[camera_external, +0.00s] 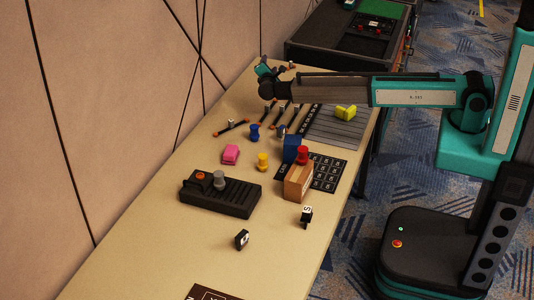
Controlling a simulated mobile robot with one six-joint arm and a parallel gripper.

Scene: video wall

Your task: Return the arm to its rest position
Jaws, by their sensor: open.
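My arm reaches from the right across the far part of the long tan table (153,257). The arm is roughly level and stretched out. My gripper (262,69) is at the arm's left end, above the table's far left part near the wall. It is open, small in this view, and I see nothing held in it. The space right below the gripper is partly hidden by the wrist.
Below the arm lie dark rods with orange ends (232,127), a grey ridged mat (340,128) and a yellow piece (346,112). Nearer stand a blue block (292,149), a wooden box (298,183), a pink block (231,154) and a black device (235,198). The wall (120,90) borders the table's left.

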